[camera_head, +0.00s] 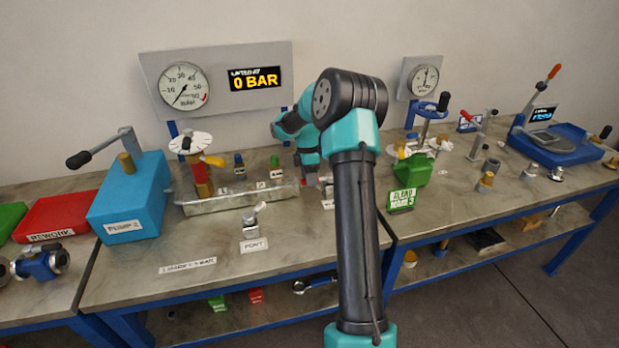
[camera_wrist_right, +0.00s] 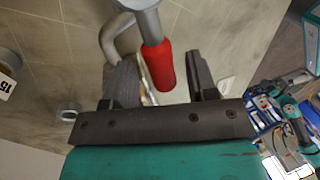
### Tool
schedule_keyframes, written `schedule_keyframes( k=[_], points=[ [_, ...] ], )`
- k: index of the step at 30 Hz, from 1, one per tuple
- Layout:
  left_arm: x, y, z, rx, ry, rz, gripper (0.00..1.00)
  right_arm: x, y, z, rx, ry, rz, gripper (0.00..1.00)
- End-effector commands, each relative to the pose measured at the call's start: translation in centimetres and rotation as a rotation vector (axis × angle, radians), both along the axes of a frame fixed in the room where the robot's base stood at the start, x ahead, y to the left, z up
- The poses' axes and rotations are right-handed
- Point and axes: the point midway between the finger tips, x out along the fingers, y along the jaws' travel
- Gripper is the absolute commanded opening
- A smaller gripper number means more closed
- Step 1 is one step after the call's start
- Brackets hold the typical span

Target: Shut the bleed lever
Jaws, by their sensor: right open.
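In the right wrist view a red-gripped lever (camera_wrist_right: 158,66) on a grey metal rod hangs between the fingers of my right gripper (camera_wrist_right: 160,65). I take it for the bleed lever. The gripper is open, a finger on each side of the red grip; I cannot tell whether either finger touches it. In the head view my right arm comes down at the right end of the metal manifold block (camera_head: 240,200) on the bench. My left gripper is in neither view.
A display (camera_head: 254,79) reads 0 BAR beside a round gauge (camera_head: 183,85). A blue pump box (camera_head: 130,198) with a black-knobbed handle stands at left. A small metal port fitting (camera_head: 250,222) stands in front of the manifold.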

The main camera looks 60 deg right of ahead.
Motion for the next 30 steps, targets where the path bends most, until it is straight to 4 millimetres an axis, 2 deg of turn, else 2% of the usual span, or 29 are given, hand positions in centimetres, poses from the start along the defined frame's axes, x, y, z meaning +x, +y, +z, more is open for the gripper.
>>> schedule_keyframes(
  k=[5,11,30],
  points=[
    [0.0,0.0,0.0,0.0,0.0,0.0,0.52,0.0,0.0,0.2,0.0,0.0,0.001,0.52],
    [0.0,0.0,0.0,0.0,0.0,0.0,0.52,0.4,-0.3,1.8,0.0,-0.001,0.001,0.52],
    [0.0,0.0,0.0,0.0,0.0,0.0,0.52,2.7,-2.4,13.3,-0.003,-0.003,0.0,0.52]
  ],
)
